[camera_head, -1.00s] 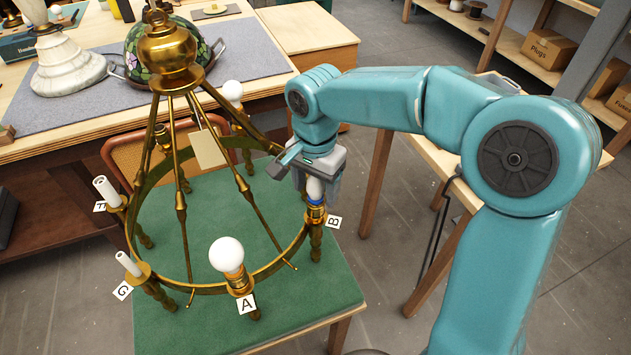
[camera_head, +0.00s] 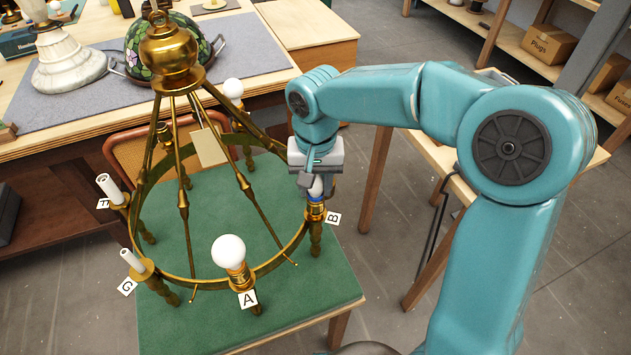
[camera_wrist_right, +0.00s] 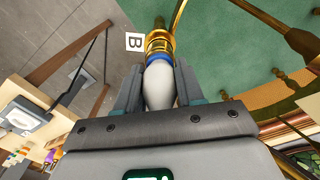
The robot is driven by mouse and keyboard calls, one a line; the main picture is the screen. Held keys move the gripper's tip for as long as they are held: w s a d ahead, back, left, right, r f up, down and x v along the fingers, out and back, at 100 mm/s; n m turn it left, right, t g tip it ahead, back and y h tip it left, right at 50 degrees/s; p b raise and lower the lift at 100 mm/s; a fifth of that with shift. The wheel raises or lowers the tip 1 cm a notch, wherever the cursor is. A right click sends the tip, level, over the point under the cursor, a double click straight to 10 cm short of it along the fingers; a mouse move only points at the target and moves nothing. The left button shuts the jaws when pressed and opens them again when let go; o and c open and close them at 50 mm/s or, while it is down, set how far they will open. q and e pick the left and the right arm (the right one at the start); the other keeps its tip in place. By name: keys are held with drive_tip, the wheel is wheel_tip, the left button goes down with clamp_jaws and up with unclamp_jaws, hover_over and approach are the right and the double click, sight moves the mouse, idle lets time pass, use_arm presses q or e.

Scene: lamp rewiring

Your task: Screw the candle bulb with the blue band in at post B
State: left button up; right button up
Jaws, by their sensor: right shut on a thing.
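The candle bulb (camera_wrist_right: 159,88), white with a blue band at its base, stands in line with the brass socket of post B (camera_wrist_right: 158,42) in the right wrist view. The band meets the socket's top; how deep the base sits is hidden. In the head view, post B (camera_head: 315,212) is at the ring's right side beside its label B (camera_head: 333,219). My right gripper (camera_head: 316,183) points down over post B, shut on the bulb. In the right wrist view its fingers (camera_wrist_right: 158,86) flank the bulb. My left gripper is not in view.
The brass chandelier (camera_head: 192,287) stands on a green-topped table (camera_head: 330,285). A workbench (camera_head: 312,30) is behind.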

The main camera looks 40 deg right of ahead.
drive_tip(key=m, duration=0.3)
drive_tip(key=shift+f+b, duration=0.1)
drive_tip(key=shift+b, duration=0.25)
drive_tip(key=m, duration=0.3)
drive_tip(key=shift+m, duration=1)
drive_tip(key=shift+b, duration=0.3)
drive_tip(key=m, duration=0.4)
drive_tip(key=shift+w+b, duration=0.1)
drive_tip(key=shift+b, duration=0.3)
drive_tip(key=m, duration=0.4)
